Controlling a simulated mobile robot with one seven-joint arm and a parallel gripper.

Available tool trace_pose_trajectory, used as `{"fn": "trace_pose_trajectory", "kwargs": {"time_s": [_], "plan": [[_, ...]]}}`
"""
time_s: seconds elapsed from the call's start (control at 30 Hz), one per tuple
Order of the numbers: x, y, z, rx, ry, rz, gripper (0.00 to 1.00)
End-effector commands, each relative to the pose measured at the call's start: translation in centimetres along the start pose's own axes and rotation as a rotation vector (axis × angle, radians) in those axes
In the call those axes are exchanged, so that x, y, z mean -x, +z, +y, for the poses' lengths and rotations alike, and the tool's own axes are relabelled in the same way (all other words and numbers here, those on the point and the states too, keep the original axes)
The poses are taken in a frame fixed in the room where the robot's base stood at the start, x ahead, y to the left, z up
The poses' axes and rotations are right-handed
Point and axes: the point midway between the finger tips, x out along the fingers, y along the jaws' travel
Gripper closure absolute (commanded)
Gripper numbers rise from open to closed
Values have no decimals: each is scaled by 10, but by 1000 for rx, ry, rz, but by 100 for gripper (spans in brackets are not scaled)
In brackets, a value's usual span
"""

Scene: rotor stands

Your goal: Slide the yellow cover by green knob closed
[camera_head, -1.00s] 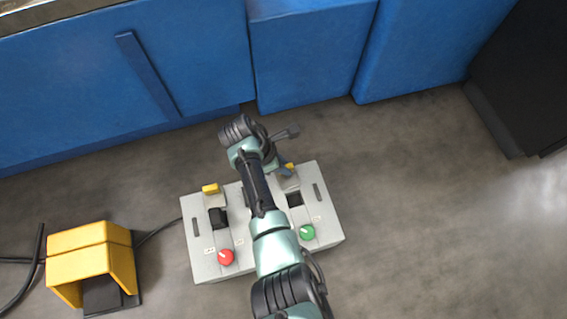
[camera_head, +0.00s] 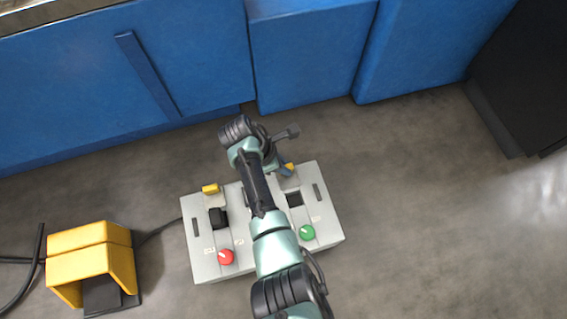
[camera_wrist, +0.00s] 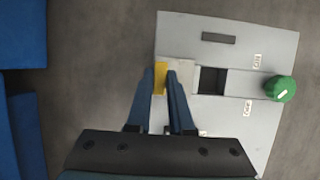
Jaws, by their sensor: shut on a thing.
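The yellow cover (camera_wrist: 160,80) is a small yellow tab on a light sliding plate at one end of a channel in the grey box. It also shows, partly hidden, in the head view (camera_head: 290,166). The green knob (camera_head: 307,232) is at the other end of the same channel, also in the wrist view (camera_wrist: 281,88). A dark square opening (camera_wrist: 213,81) lies between cover and knob and is uncovered. My gripper (camera_wrist: 160,73) has its blue fingers on either side of the yellow tab and is shut on it. My arm hides the middle of the box.
A second yellow cover (camera_head: 210,188), a black part (camera_head: 218,217) and a red knob (camera_head: 226,257) are on the box's left half. A yellow foot pedal housing (camera_head: 90,255) stands at left. Blue cabinets (camera_head: 305,60) line the back. Floor to the right is clear.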

Motion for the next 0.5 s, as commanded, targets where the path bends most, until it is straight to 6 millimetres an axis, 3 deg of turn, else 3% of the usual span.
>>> {"fn": "trace_pose_trajectory", "kwargs": {"time_s": [0.27,0.5], "plan": [[2,0,-3,0,-2,1,100],[6,2,-27,0,-6,2,100]]}}
